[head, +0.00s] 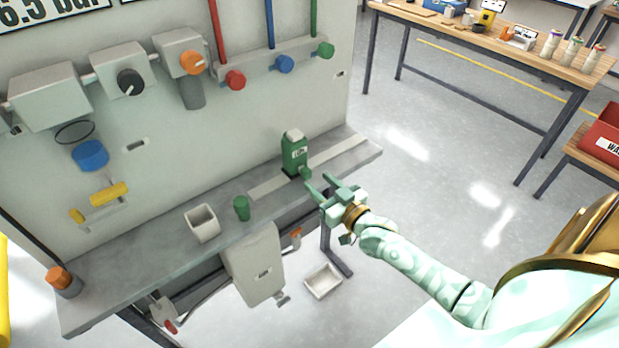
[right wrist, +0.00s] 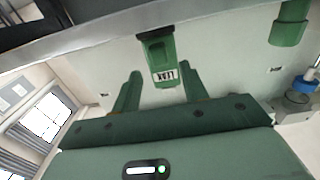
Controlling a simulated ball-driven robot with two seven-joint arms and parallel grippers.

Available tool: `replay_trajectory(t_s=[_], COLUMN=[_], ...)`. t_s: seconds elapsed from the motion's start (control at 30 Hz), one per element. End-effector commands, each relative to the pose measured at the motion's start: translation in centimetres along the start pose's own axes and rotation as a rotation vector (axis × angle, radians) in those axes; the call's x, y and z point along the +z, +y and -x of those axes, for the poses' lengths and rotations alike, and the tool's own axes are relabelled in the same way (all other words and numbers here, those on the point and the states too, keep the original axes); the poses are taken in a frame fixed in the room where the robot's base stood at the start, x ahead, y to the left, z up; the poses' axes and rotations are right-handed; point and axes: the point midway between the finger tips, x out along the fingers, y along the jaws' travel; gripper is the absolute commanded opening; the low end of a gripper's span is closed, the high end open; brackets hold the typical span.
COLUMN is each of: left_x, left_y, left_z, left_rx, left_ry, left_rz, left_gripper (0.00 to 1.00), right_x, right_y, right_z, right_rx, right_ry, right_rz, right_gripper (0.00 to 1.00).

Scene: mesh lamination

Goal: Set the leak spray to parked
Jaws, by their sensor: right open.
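The leak spray looks to be the green bottle (head: 294,157) with a pale top and a white label, upright on the grey wall shelf near its right end. In the right wrist view the labelled green bottle (right wrist: 160,52) appears upside down, beyond the fingertips and lined up with the gap between them. My right gripper (head: 320,184) is open and empty, just to the lower right of the bottle at the shelf's front edge. Whether a finger touches the bottle's lower part is unclear. My left gripper is not in view.
A green cup (head: 241,209) and a white open box (head: 202,224) stand on the shelf (head: 140,255) left of the bottle. Knobs and red, blue and green pipes line the panel above. A white tray (head: 323,281) lies below. A workbench (head: 480,40) stands behind.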

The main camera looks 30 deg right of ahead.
Motion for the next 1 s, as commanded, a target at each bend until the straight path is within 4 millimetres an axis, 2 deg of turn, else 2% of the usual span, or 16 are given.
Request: replay_trajectory(t_s=[0.1,0.23,0.37,0.6,0.63,0.77,0.8,1.0], left_x=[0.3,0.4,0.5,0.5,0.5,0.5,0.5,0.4], left_y=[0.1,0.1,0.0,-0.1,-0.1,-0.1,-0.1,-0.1], left_z=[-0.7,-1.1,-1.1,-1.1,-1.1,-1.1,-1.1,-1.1], left_rx=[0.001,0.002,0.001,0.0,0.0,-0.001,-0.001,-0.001], left_ry=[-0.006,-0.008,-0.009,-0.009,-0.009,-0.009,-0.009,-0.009], left_rz=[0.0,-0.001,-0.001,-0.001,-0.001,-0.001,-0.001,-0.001], left_gripper=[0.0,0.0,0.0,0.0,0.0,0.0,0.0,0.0], right_x=[0.2,0.2,0.1,0.1,0.1,0.1,0.1,0.1], right_y=[0.0,0.0,0.0,0.0,0.0,0.0,0.0,0.2], right_z=[-2.4,-3.9,-4.6,-4.7,-4.7,-4.7,-4.7,-4.7], right_rx=[0.0,0.0,0.0,0.0,0.0,0.0,0.0,0.0], right_ry=[0.001,-0.002,-0.002,-0.002,-0.002,-0.002,-0.002,-0.002], right_rz=[-0.001,0.0,0.0,0.0,0.0,0.0,0.0,0.001], right_gripper=[0.44,0.44,0.44,0.44,0.41,0.05,0.0,0.0])
